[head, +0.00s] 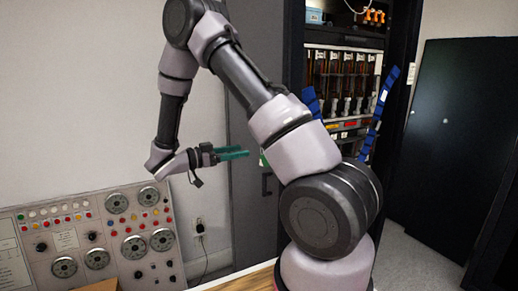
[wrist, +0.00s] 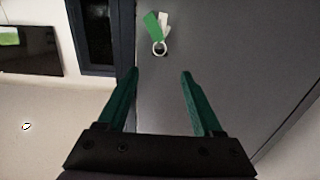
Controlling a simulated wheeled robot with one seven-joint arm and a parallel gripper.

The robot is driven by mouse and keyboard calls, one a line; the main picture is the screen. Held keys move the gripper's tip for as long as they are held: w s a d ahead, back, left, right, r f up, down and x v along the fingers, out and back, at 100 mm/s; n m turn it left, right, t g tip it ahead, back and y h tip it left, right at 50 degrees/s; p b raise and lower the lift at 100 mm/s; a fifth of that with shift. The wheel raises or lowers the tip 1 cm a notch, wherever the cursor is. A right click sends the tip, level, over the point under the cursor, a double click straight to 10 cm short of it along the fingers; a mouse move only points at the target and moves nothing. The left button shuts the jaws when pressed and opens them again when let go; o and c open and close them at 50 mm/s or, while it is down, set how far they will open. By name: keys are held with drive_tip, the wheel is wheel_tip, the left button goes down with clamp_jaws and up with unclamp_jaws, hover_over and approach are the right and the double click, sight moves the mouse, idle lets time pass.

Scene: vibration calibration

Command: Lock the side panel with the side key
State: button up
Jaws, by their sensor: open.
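The grey side panel (wrist: 220,60) fills the middle and right of the wrist view; in the head view it is the tall grey surface (head: 252,95) behind my arm. The side key, with a pale ring (wrist: 159,48), a green tag (wrist: 153,27) and a white tag, is at the panel's face; whether its shaft sits in a lock is unclear. A bit of green tag (head: 263,160) shows in the head view. My gripper (wrist: 161,72), with green fingers, is open and empty. It points at the panel, and the key is beyond the fingertips, roughly in line with the gap.
A dark handle (head: 266,184) is on the grey panel. An open dark cabinet (head: 345,80) with racks and blue strips stands to the right. A control console (head: 95,240) with dials and buttons is at lower left. A black panel (head: 447,140) stands far right.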

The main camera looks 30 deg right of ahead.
drive_tip(key=d, duration=0.9)
drive_tip(key=shift+w+d, duration=0.15)
clamp_jaws()
